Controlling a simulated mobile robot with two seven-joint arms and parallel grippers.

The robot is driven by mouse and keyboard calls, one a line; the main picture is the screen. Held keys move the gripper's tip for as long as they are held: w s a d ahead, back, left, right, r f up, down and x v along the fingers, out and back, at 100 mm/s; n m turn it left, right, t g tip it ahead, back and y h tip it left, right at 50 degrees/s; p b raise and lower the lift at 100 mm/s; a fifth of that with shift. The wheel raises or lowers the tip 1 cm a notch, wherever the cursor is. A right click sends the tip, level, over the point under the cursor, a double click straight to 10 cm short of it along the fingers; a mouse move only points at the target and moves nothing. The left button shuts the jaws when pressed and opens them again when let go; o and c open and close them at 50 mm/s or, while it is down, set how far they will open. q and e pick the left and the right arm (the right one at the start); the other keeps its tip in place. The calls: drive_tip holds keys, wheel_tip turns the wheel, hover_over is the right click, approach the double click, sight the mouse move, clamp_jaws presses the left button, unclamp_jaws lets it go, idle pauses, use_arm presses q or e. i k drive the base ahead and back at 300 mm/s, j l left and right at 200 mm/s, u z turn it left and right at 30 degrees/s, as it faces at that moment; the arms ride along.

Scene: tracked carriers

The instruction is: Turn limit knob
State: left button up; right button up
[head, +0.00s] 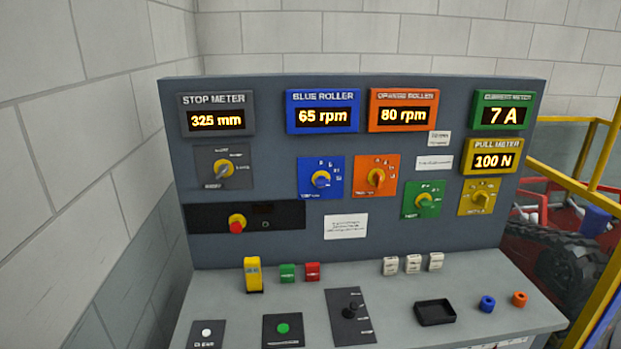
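The head view shows a grey control panel (270,91) with several rotary knobs, their labels too small to read, so I cannot tell which is the limit knob. A green-plated knob (424,200) sits low right of centre. A yellow-plated knob (481,197) is right of it, below the pull meter (492,156) reading 100 N. A blue knob (321,180), an orange knob (376,178) and a grey-plated knob (224,170) are further left. Neither gripper is in view.
The green current meter (503,111) reads 7 A. Yellow rails (565,182) stand at right.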

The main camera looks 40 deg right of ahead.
sight(424, 203)
drive_tip(key=z, duration=2.15)
drive_tip(key=i+l, duration=0.45)
drive_tip(key=j+u, duration=0.05)
